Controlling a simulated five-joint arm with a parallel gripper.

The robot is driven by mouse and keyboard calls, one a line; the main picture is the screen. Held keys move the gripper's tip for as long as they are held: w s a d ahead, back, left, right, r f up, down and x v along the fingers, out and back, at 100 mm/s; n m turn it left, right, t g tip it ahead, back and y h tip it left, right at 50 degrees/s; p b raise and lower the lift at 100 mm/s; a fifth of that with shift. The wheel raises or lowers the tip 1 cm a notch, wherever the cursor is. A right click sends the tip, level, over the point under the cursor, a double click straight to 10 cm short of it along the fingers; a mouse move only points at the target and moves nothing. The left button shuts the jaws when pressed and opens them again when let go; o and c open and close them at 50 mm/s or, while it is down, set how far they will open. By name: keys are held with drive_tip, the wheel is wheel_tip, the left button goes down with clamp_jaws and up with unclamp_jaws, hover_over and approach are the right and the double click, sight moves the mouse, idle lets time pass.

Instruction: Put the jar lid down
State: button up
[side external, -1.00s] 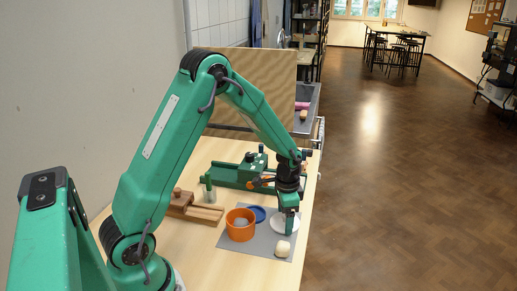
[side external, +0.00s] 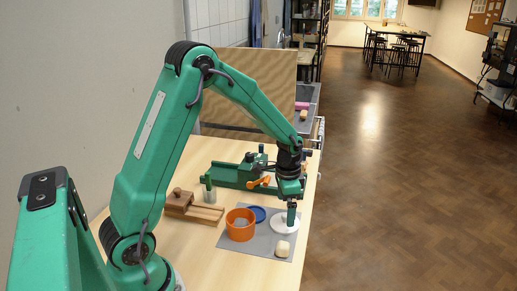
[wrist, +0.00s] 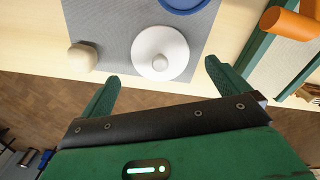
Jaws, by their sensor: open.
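The jar lid, a white disc with a round knob on top (wrist: 160,45), lies flat on a grey mat (wrist: 115,20). In the side view the lid (side external: 279,229) is partly hidden behind my gripper (side external: 291,222). My gripper (wrist: 161,70) is open and empty. In the wrist view its two fingers stand apart at either side of the picture, with the lid beyond and between their tips. The gripper is above the lid and does not seem to touch it.
A cream rounded lump (side external: 282,249) and a blue disc (side external: 257,214) lie on the mat beside the lid. An orange pot (side external: 240,233) stands at the mat's left. The table's edge is close on the right.

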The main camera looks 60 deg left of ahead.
sight(285, 215)
wheel_tip(285, 215, up, 8)
idle(0.4)
drive_tip(key=shift+f, duration=0.1)
idle(0.4)
drive_tip(key=s+d+r+n+t, duration=0.2)
drive_tip(key=s+r, duration=0.4)
drive_tip(key=s, duration=0.4)
drive_tip(key=s+d+r+n+t, duration=0.2)
drive_tip(key=s+d+r, duration=0.3)
drive_tip(key=s, duration=0.4)
drive_tip(key=shift+s+d+r+t, duration=0.2)
drive_tip(key=shift+s+r+t, duration=0.25)
drive_tip(key=shift+t, duration=0.35)
drive_tip(key=shift+w+r, duration=0.1)
drive_tip(key=shift+w, duration=0.05)
